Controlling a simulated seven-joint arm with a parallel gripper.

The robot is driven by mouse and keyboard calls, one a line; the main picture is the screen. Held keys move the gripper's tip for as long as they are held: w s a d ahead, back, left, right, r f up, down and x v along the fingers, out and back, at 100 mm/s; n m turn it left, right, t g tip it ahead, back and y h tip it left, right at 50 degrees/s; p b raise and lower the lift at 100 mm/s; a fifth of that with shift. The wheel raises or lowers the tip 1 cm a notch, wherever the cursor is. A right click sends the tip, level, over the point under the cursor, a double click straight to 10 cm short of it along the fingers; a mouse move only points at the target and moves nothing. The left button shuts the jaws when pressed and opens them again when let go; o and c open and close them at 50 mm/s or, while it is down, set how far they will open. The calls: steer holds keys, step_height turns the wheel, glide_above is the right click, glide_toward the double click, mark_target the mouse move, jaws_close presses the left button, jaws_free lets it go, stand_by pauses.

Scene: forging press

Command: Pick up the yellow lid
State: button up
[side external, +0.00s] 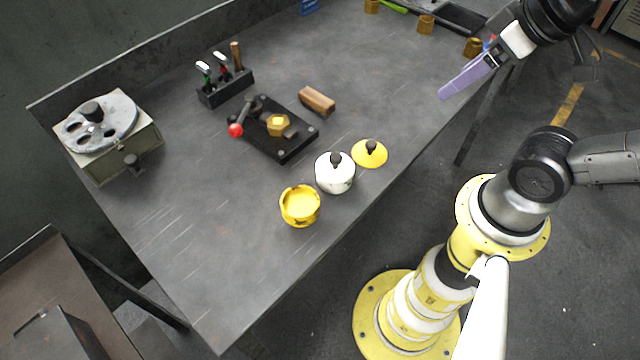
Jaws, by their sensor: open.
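The yellow lid (369,154) is a shallow disc with a dark knob on top. It lies flat on the grey workbench (215,265) near the front edge, to the right of a white lidded pot (335,178). An open yellow pot (300,207) stands to the left of the white one. My gripper (443,94) is raised in the air at the upper right of the lid, apart from it. Its long lilac fingers point down and left. It is open, with nothing visible between the fingers.
A black toggle clamp (280,140) with a red knob sits behind the pots, beside a wooden block (317,100). A tool holder (226,88) and a round indexing table (98,120) stand farther left. Several brass pieces (426,25) lie at the back right.

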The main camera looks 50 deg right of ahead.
steer(key=shift+o, duration=1)
